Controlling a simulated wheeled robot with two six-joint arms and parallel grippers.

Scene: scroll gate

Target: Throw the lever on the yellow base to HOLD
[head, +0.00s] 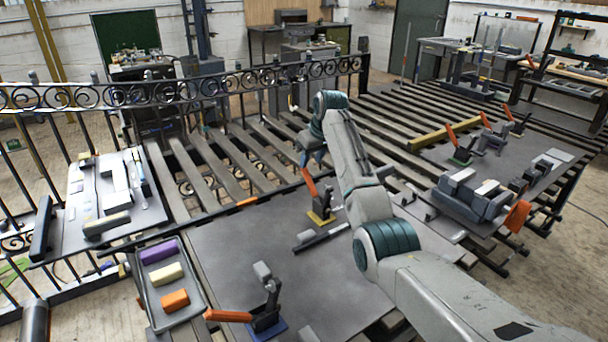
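The lever on the yellow base (321,218) stands on the dark plate in the middle. Its orange handle (309,182) points up and leans slightly left. My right arm comes in from the lower right and bends down above this lever. My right gripper (313,158) is just above the tip of the orange handle, partly hidden by the arm. I cannot tell whether it touches the handle or whether its fingers are open. No HOLD mark is readable. My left gripper is not in view.
A blue-base lever (266,322) with its orange handle pointing left is nearer the front. A green-base lever (461,157) stands at the right. A grey tray (151,299) holds purple, cream and orange blocks. A scrolled black railing (190,88) runs behind.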

